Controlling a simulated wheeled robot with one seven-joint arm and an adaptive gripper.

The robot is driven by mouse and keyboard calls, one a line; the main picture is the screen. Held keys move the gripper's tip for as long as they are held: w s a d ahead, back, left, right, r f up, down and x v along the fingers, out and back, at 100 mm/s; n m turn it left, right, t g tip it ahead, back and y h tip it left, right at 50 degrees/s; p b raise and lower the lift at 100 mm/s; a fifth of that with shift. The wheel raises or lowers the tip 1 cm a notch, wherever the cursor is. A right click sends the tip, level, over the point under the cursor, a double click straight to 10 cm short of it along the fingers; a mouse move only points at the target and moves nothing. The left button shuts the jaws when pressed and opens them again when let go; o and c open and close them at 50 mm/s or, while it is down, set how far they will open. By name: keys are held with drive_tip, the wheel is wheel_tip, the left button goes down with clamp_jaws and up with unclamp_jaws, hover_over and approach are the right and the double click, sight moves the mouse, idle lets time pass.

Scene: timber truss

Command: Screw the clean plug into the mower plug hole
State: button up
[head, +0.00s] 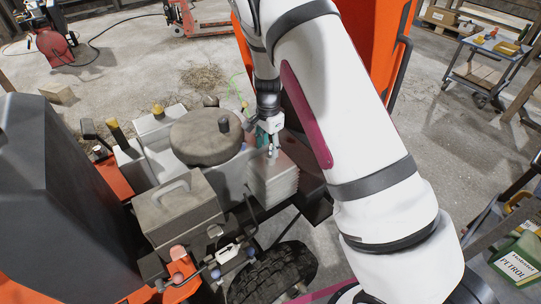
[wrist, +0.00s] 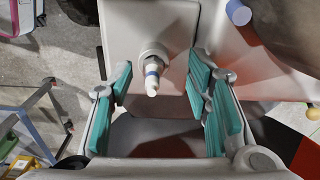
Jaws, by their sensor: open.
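The plug (wrist: 152,72) shows in the wrist view, with a white tip, a blue band and a metal hex collar. It sticks out of the pale grey engine face, its collar at the surface; the hole and thread are hidden behind it. My gripper (wrist: 160,90) is open, its teal pads apart on the left and right of the plug with gaps on both sides. In the head view my gripper (head: 268,138) is at the finned cylinder (head: 273,180) of the mower engine, and the plug is too small to make out clearly.
A round cover (head: 205,135) and a boxy housing (head: 180,210) stand left of the finned cylinder. The orange mower body (head: 377,35) rises behind my arm. A trolley (head: 487,60) stands far right, and a petrol can (head: 520,262) at lower right. Concrete floor is open behind.

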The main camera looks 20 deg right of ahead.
clamp_jaws()
drive_tip(key=shift+r, duration=0.1)
